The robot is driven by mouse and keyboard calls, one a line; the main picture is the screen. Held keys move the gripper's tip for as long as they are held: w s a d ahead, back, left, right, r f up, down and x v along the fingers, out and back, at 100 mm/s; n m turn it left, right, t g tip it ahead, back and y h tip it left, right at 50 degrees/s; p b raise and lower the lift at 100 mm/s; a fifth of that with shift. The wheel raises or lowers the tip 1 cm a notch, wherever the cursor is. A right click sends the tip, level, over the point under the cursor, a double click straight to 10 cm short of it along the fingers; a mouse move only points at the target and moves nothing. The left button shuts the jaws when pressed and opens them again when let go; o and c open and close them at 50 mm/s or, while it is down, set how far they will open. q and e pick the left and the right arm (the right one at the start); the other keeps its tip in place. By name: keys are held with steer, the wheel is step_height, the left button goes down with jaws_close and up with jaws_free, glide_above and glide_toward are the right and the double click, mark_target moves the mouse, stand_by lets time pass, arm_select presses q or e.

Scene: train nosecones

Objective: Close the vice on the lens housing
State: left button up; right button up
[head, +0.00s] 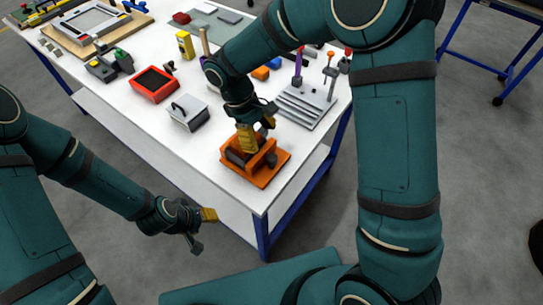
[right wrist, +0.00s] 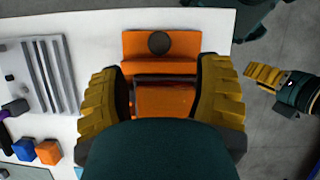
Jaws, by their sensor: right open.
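The orange vice (head: 262,179) stands near the front corner of the white table. It also shows in the right wrist view (right wrist: 160,66). My right gripper (head: 252,140) points down over the vice, open, with its yellow-padded fingers on either side of the vice body in the right wrist view (right wrist: 164,95). A dark round part (right wrist: 159,42) shows on the orange block; I cannot tell if it is the lens housing or part of the vice. The gripper partly hides the jaws. My left gripper (head: 203,229) is open and empty, off the table's front edge.
A red bin (head: 153,86) and a grey box (head: 187,113) stand left of the vice. A grey slotted rack (head: 305,103) with upright tools stands behind it. Orange and blue blocks (head: 262,73) lie farther back. The table's front left strip is clear.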

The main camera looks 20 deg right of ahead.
mark_target(272, 158)
steer(key=b+x, duration=0.1)
steer(key=x, duration=0.7)
steer(key=shift+d+f, duration=0.15)
steer(key=shift+f, duration=0.2)
steer(key=shift+c, duration=0.2)
jaws_close()
